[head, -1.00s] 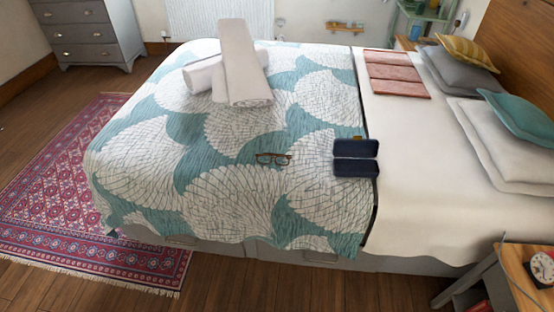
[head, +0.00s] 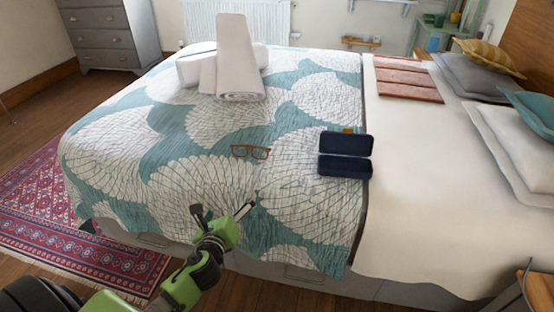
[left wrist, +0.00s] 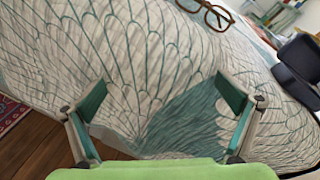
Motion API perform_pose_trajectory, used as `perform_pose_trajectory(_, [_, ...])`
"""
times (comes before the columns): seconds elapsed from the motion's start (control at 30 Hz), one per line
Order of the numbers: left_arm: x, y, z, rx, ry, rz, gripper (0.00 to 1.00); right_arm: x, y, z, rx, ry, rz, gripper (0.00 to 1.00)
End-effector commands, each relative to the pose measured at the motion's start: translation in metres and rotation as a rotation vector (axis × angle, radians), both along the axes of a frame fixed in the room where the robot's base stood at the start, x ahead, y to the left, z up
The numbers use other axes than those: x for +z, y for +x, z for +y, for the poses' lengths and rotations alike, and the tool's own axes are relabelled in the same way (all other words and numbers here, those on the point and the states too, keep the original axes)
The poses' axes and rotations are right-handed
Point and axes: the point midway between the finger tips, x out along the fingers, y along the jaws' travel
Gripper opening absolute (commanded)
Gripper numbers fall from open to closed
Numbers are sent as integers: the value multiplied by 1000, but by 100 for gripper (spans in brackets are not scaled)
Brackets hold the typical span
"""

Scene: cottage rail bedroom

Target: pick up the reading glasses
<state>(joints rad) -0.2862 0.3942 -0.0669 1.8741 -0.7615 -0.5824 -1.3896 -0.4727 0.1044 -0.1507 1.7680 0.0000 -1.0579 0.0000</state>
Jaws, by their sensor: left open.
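The brown-framed reading glasses (head: 250,152) lie on the patterned teal and white bedspread (head: 205,180), left of the dark blue open case. They also show at the top of the left wrist view (left wrist: 206,12). My left gripper (head: 224,209) is open and empty over the near part of the bed, on the near side of the glasses and apart from them. In the left wrist view, its two fingers (left wrist: 160,92) are spread wide with only bedspread between them. My right gripper is not in view.
The dark blue glasses case (head: 344,168) stands open right of the glasses, and it shows at the right in the left wrist view (left wrist: 300,58). Rolled white towels (head: 236,60) lie farther back. Bare bedspread surrounds the glasses.

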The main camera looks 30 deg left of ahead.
Motion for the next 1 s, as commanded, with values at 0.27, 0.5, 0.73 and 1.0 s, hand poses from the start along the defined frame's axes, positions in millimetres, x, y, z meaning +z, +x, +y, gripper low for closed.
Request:
perform_pose_trajectory(0.27, [64,23,1,-119,435,-55,100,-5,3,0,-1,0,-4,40])
perform_pose_trajectory(0.5, [91,36,1,-149,611,-73,100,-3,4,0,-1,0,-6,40])
perform_pose_trajectory(0.73, [92,75,12,-148,609,-75,100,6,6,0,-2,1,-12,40])
perform_pose_trajectory(1.0, [91,108,22,-148,606,-72,100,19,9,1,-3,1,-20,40])
